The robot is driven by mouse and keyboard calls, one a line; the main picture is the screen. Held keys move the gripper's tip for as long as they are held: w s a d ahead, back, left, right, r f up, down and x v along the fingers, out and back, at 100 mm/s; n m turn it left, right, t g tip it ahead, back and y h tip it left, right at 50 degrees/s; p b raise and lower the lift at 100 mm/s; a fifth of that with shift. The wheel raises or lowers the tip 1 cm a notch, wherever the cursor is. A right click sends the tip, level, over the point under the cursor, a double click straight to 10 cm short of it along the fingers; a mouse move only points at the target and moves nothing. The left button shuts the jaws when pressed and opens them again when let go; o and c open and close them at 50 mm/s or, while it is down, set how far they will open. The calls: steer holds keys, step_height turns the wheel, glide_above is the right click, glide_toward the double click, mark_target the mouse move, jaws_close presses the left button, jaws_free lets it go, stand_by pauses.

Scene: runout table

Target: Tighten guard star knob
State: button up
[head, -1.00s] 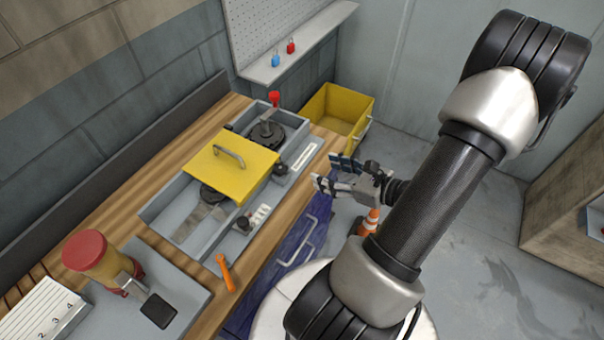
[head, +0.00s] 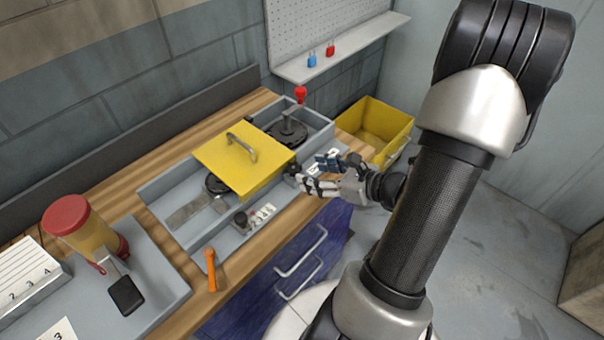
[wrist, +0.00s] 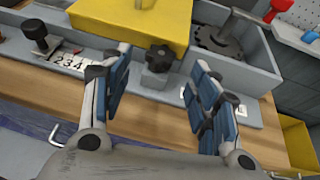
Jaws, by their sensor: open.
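The black star knob (wrist: 159,58) sits on a grey block at the front of the tray, just below the yellow guard (wrist: 135,18). In the head view the knob (head: 292,169) is at the guard's right front corner, and the yellow guard (head: 228,162) has a grey handle on top. My gripper (wrist: 158,92) is open and empty, its blue-padded fingers spread to either side of the knob in the wrist picture. In the head view my gripper (head: 312,174) is close to the right of the knob. I cannot tell whether a finger touches it.
A second black knob (head: 241,219) stands by a numbered strip (head: 262,214). A red-topped lever (head: 300,95) rises behind. A yellow bin (head: 395,125) is beyond the table's right end.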

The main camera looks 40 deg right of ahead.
mark_target(297, 169)
steer(key=b+x, duration=0.1)
steer(key=x, duration=0.4)
steer(key=shift+d, duration=0.1)
steer(key=shift+c, duration=0.5)
steer(key=c, duration=0.9)
steer(key=shift+c, duration=0.3)
